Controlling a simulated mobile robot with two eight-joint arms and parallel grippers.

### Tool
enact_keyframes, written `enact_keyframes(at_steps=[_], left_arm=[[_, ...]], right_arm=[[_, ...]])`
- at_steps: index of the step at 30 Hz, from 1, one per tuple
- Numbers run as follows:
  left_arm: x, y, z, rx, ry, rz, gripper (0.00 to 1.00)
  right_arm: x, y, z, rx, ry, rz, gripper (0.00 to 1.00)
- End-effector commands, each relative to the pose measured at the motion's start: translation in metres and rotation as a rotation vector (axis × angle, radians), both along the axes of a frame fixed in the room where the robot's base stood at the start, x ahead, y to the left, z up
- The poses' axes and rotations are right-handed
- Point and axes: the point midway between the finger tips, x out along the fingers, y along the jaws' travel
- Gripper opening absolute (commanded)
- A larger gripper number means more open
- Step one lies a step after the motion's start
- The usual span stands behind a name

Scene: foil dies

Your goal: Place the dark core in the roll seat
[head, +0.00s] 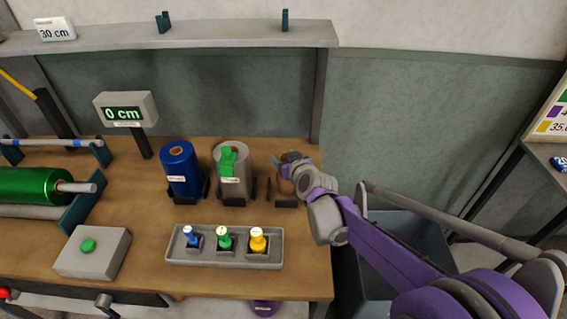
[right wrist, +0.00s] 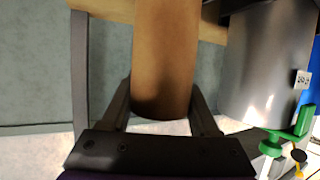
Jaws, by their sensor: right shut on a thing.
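A brown cylindrical core (head: 285,186) is at the right end of the row of rolls, partly hidden by my right gripper (head: 293,165). In the right wrist view the core (right wrist: 163,60) stands between the two fingers of my right gripper (right wrist: 160,105), which is shut on it. A dark seat (head: 287,204) is directly below the core in the head view. I cannot tell whether the core rests in that seat or hangs just over it. My left gripper is not in view.
A grey tray (head: 178,258) with blue, green and yellow pieces lies in front. A grey bin (head: 405,228) is beyond the table's right edge.

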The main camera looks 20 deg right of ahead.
Motion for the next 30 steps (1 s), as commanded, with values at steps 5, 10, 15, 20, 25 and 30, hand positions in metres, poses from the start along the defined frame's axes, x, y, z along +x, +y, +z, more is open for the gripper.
enact_keyframes(at_steps=[5, 10, 15, 20, 25, 30], left_arm=[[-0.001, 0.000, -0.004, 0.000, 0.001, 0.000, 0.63], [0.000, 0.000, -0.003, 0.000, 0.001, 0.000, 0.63], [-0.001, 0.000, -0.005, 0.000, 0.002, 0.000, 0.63], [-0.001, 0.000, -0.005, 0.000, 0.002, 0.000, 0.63], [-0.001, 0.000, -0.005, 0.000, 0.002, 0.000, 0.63], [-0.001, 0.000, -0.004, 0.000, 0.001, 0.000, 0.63]], right_arm=[[0.000, 0.000, -0.018, 0.000, 0.000, 0.000, 0.00], [0.000, 0.000, -0.018, 0.000, 0.000, 0.000, 0.00], [0.000, 0.000, -0.021, 0.000, 0.000, 0.000, 0.00], [0.000, 0.000, -0.021, 0.000, 0.000, 0.000, 0.85], [0.000, 0.000, -0.021, 0.000, 0.000, 0.000, 0.92], [0.000, 0.000, -0.019, 0.000, 0.000, 0.000, 0.92]])
